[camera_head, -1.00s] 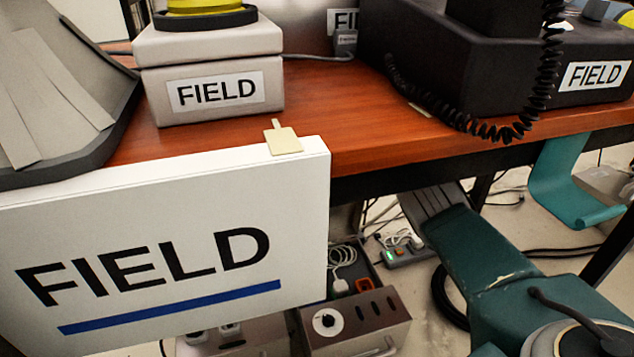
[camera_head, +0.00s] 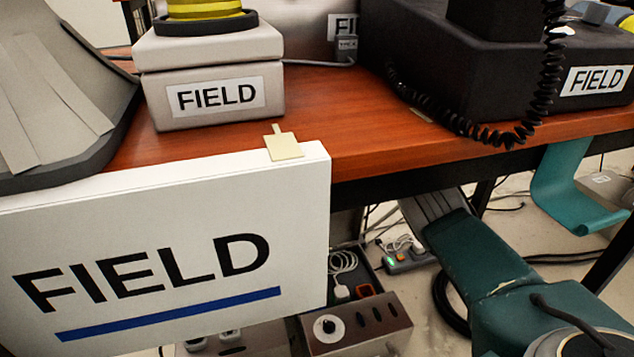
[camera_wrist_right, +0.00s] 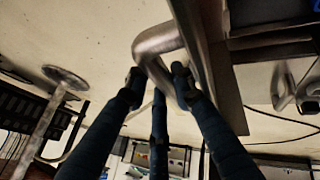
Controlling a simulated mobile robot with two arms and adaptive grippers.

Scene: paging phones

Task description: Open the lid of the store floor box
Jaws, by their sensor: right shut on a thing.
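In the right wrist view my right gripper (camera_wrist_right: 160,80) has its dark fingers closed around a bent silver metal handle (camera_wrist_right: 158,42). The handle joins the edge of a grey panel (camera_wrist_right: 222,85). I cannot tell for sure whether the handle belongs to this box, or whether a lid has lifted. Neither gripper shows in the head view.
A wooden table (camera_head: 370,110) holds a light box marked FIELD (camera_head: 215,95) and a black phone base (camera_head: 430,65) with a coiled cord. A white FIELD panel (camera_head: 160,235) blocks the lower left. Cables and a power strip (camera_head: 405,260) lie on the floor under the table.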

